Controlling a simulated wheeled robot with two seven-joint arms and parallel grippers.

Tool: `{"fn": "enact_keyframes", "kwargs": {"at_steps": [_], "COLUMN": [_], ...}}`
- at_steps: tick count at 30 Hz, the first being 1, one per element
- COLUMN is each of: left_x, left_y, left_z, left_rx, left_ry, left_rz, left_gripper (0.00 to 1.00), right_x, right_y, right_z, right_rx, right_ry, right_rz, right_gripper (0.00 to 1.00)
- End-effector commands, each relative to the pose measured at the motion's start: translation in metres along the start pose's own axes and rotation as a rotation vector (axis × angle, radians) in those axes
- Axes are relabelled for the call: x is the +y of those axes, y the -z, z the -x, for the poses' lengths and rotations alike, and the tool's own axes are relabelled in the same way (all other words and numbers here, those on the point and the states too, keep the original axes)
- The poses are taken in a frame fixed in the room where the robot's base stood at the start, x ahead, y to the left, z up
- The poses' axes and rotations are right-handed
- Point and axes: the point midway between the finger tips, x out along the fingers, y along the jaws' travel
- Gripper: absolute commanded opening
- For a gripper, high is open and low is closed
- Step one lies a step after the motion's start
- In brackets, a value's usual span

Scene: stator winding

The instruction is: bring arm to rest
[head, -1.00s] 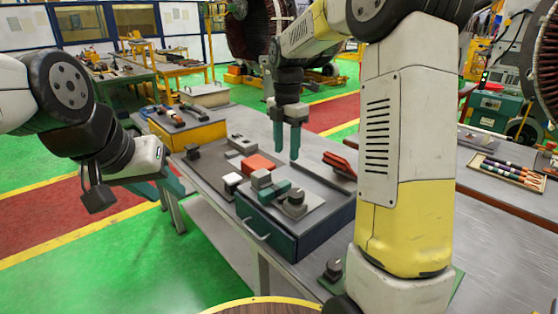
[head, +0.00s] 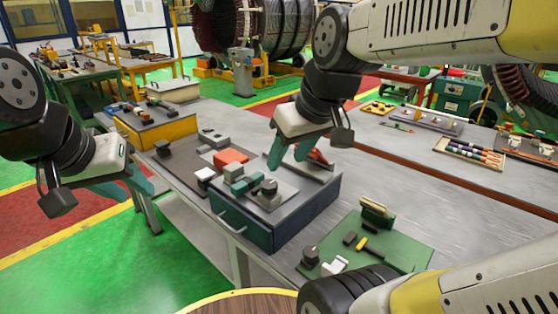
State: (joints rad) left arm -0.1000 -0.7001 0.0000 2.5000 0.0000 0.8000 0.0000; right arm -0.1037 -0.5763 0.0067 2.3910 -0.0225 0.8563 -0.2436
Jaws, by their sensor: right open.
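My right gripper (head: 288,152) has teal fingers spread apart. It hangs above the back of the blue drawer box (head: 284,222) on the workbench, with nothing between the fingers. My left gripper (head: 128,187) is at the left, off the bench's left edge. Its teal fingers also look spread and empty. Grey blocks, a teal piece and a dark knob (head: 269,187) sit on the drawer box. A red block (head: 231,156) lies just behind them.
A green board (head: 385,240) with small parts lies at the bench's front right. A yellow box (head: 160,128) with tools stands at the back left. A tray of coloured rods (head: 468,153) lies at the right. Bare grey bench top lies between.

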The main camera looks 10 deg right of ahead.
Motion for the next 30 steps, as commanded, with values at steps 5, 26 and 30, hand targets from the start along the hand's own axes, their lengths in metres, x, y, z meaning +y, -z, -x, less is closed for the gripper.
{"fn": "enact_keyframes", "kwargs": {"at_steps": [5, 26, 30], "left_x": [0.000, 0.000, 0.000], "left_y": [0.000, 0.000, 0.000], "left_z": [0.000, 0.000, 0.000], "left_rx": [0.000, 0.000, 0.000], "left_ry": [0.000, 0.000, 0.000], "left_rz": [0.000, 0.000, 0.000], "left_gripper": [0.36, 0.36, 0.36], "right_x": [-0.007, -0.009, -0.009], "right_y": [-0.024, -0.027, -0.027], "right_z": [0.002, 0.001, 0.001], "right_rx": [0.064, 0.072, 0.072], "right_ry": [0.004, 0.006, 0.006], "right_rz": [-0.223, -0.269, -0.269], "right_gripper": [0.47, 0.47, 0.47]}}
